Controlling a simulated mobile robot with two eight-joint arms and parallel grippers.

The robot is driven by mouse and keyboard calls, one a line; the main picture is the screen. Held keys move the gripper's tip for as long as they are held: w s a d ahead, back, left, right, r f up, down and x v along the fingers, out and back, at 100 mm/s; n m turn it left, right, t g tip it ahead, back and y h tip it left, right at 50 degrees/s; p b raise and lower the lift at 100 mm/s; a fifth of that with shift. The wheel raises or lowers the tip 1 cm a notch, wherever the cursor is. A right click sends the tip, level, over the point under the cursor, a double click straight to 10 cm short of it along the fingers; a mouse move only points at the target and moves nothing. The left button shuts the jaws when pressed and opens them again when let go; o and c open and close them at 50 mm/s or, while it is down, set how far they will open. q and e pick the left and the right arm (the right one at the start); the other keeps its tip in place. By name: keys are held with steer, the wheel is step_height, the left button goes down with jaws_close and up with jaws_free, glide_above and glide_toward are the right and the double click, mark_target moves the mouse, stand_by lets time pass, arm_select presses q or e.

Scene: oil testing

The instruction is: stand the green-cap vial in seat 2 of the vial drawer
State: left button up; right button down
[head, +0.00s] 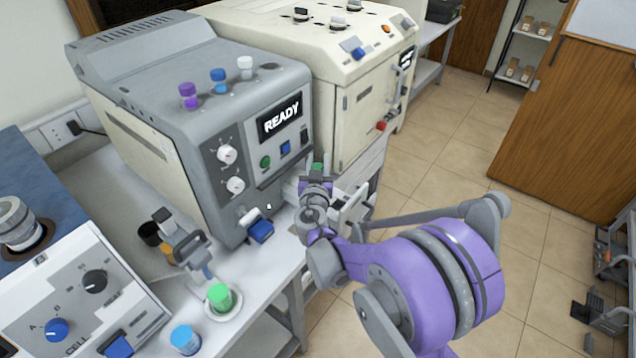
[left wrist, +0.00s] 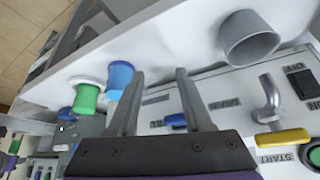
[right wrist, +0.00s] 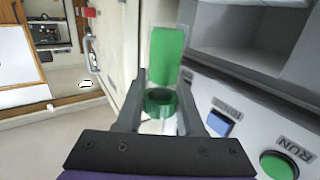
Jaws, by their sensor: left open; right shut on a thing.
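The green-cap vial (head: 318,168) is held upright in my right gripper (head: 317,187), beside the front right corner of the grey machine. In the right wrist view its green cap (right wrist: 168,55) rises between the fingers (right wrist: 162,88), with a darker green ring below it. Pale parts (head: 350,207), possibly the vial drawer, show beside the right gripper; the arm hides much of them, and I cannot make out seat 2. My left gripper (left wrist: 155,85) is open and empty in the left wrist view, near a blue-topped container (left wrist: 119,80). I cannot make it out in the head view.
The grey machine (head: 130,75) reads READY and carries purple, blue and white caps on top. A cream machine (head: 300,70) stands behind. On the bench, a green container (head: 221,297) sits on a white dish near a blue-topped one (head: 185,338). Floor at right is mostly open.

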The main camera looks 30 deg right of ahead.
arm_select(q)
steer(key=shift+s+f, duration=0.3)
arm_select(e)
steer(key=shift+s+f, duration=0.15)
steer(key=shift+f, duration=0.75)
arm_select(q)
steer(key=shift+s+f+b, duration=0.1)
steer(key=shift+f+b, duration=0.35)
steer(key=shift+f, duration=0.15)
arm_select(e)
step_height(320, 180, down, 4)
steer(key=shift+r, duration=0.1)
arm_select(q)
steer(key=shift+r, duration=0.1)
arm_select(e)
steer(key=shift+r, duration=0.15)
steer(key=shift+f, duration=0.2)
steer(key=c, duration=0.5)
jaws_free()
steer(key=shift+r, duration=0.15)
